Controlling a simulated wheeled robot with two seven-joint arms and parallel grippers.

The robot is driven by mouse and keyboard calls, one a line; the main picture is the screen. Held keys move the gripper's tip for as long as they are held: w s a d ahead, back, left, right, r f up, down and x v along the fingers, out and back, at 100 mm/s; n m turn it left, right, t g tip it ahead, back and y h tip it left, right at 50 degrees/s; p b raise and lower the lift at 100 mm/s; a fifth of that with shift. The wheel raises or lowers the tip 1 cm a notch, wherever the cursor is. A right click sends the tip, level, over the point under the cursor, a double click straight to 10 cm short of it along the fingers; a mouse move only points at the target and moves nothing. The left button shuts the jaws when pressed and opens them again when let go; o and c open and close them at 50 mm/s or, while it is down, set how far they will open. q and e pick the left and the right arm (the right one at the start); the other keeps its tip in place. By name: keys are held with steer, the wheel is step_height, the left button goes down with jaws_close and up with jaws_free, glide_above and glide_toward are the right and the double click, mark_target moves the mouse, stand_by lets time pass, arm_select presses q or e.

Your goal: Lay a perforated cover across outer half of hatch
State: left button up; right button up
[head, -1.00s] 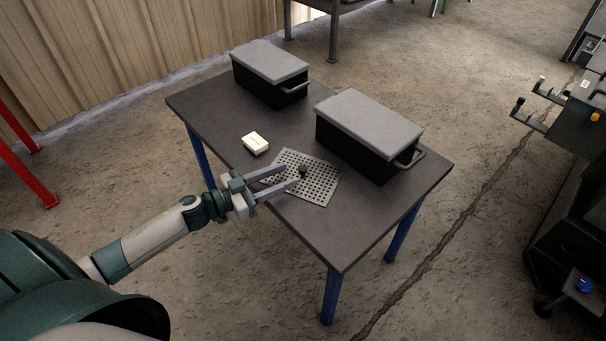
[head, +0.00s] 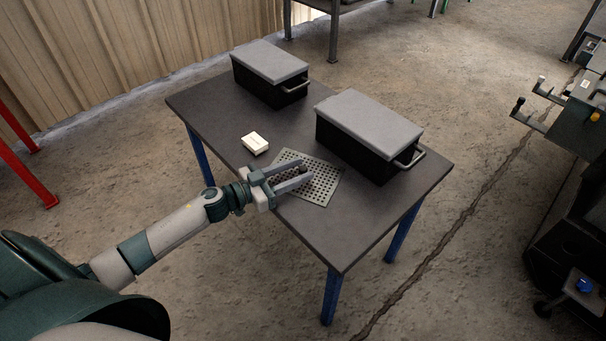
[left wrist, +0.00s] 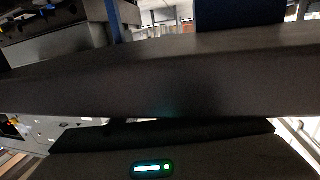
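A grey perforated cover (head: 322,190) lies flat on the dark table, near its front-left edge. A small dark knob stands on the cover and is now mostly hidden between my fingers. My left gripper (head: 303,171) reaches in from the left, low over the cover. Its two fingers are apart, one on each side of the knob; I cannot tell whether they touch it. I cannot make out the hatch in these views. The left wrist view shows dark surfaces and no clear sight of the cover. My right gripper is not in view.
On the table (head: 350,240) stand two dark boxes with grey lids, a nearer one (head: 368,125) close behind the cover and a farther one (head: 270,65). A small white block (head: 255,143) lies left of the cover. Dark equipment (head: 575,125) stands at the right.

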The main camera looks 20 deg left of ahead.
arm_select(q)
jaws_close()
steer(key=shift+r, duration=0.1)
